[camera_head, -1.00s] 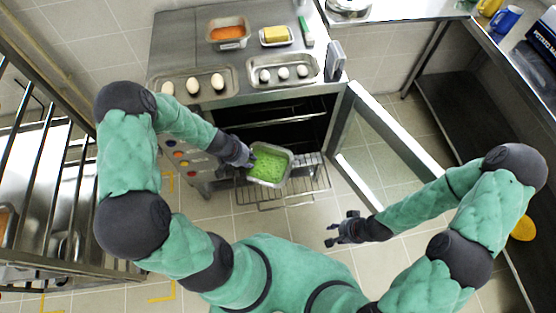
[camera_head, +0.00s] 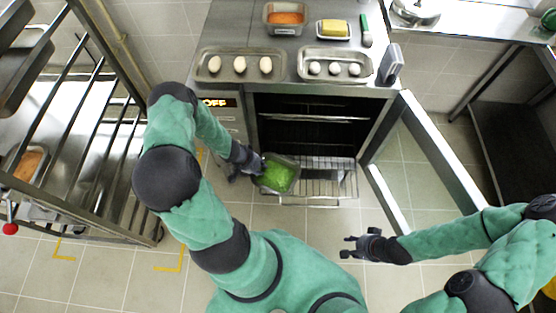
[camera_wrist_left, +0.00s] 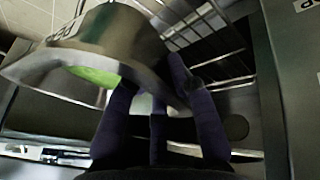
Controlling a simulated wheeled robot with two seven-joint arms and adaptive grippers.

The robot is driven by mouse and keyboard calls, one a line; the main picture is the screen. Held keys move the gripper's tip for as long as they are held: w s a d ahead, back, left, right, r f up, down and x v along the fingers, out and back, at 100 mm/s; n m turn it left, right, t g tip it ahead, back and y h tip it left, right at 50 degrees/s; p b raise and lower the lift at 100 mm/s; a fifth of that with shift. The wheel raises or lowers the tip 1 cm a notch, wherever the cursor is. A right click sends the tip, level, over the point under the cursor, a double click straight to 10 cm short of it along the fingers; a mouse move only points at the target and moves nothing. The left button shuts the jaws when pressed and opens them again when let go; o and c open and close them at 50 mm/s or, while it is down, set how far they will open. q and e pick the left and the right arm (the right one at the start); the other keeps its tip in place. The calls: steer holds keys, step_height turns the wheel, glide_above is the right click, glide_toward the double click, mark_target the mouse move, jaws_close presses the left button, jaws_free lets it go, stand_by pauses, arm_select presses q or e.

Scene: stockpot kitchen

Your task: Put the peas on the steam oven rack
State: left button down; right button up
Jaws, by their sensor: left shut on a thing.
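The peas, bright green, fill a metal pan (camera_head: 279,175) in the head view. The pan hangs in the air at the left end of the pulled-out steam oven rack (camera_head: 325,182), overlapping it in the picture; I cannot tell its height above the rack. My left gripper (camera_head: 259,166) is shut on the pan's left rim. In the left wrist view the pan (camera_wrist_left: 105,45) looks tilted, with only a strip of green peas (camera_wrist_left: 95,76) showing, and the rack wires (camera_wrist_left: 205,35) lie beyond it. My right gripper (camera_head: 352,247) is open and empty, right of the rack.
The oven door (camera_head: 435,150) stands open on the right. A metal shelf rack (camera_head: 110,130) stands left.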

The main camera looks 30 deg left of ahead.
mark_target(265, 159)
arm_select(q)
steer(key=w, duration=0.1)
steer(key=w+f, duration=0.1)
steer(key=w, duration=0.1)
steer(key=w+f, duration=0.1)
steer(key=w, duration=0.1)
steer(key=shift+w+a+f, duration=0.2)
steer(key=shift+w+a, duration=0.05)
steer(key=w+f+b, duration=0.1)
steer(key=w+f, duration=0.2)
steer(key=f, duration=0.1)
steer(key=shift+w+a+f+b, duration=0.2)
steer(key=shift+w+f+b, duration=0.05)
steer(key=shift+w+b, duration=0.15)
steer(key=shift+w+a+f, duration=0.1)
steer(key=shift+w+f, duration=0.55)
steer(key=shift+f, duration=0.05)
steer(key=shift+f+b, duration=0.9)
steer(key=shift+f, duration=0.7)
steer(key=c, duration=1)
jaws_free()
steer(key=shift+c, duration=0.2)
steer(key=shift+r, duration=0.1)
